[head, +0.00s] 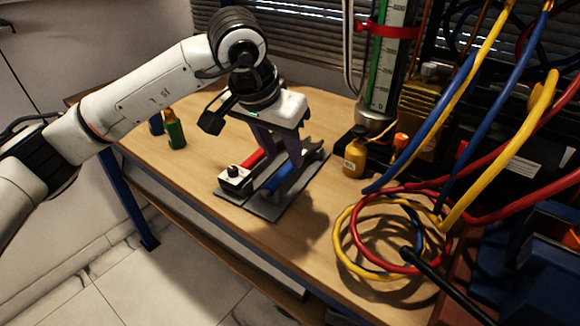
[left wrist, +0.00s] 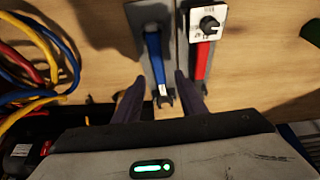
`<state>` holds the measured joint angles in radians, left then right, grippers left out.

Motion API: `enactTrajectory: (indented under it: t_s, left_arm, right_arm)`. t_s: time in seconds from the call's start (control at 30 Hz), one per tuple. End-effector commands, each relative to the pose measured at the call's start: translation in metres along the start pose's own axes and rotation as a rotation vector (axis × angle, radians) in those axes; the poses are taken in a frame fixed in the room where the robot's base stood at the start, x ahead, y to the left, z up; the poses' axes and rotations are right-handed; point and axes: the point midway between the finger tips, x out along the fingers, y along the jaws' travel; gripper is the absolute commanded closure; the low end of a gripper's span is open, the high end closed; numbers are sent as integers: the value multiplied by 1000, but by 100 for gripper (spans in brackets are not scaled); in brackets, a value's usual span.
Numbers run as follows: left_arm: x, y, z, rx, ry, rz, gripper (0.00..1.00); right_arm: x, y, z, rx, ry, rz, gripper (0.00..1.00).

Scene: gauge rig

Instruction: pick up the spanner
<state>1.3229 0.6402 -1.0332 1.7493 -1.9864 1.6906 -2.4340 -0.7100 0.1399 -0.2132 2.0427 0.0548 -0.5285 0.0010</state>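The spanner, with a blue handle (head: 277,178) and a dark open-jaw end, lies on a grey holder plate (head: 245,208) on the wooden bench. In the left wrist view the spanner (left wrist: 154,52) points its jaw end toward my gripper. My left gripper (head: 275,166) reaches down over the plate with its fingers apart. In the left wrist view the gripper (left wrist: 160,78) has one finger on each side of the spanner's jaw end, with nothing clamped. I cannot tell whether a finger touches it. My right gripper is not in view.
A red-handled tool (head: 251,158) and a white block with a black knob (head: 234,178) lie beside the spanner. A green bottle (head: 174,130) stands left, a yellow bottle (head: 355,155) right. Coiled hoses (head: 345,245) crowd the right side. The front bench strip is clear.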

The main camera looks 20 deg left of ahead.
Motion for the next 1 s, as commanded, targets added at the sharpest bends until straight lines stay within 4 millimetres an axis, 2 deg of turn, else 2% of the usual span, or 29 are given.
enactTrajectory:
  t_s: [0.1,0.23,1.0]
  left_arm:
    - [20,2,3,-2,-5,1,62]
    - [30,2,2,0,-1,0,62]
    - [36,1,4,-1,0,0,62]
  right_arm:
    - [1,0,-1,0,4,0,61]
    - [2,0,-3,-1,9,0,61]
    - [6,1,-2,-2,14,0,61]
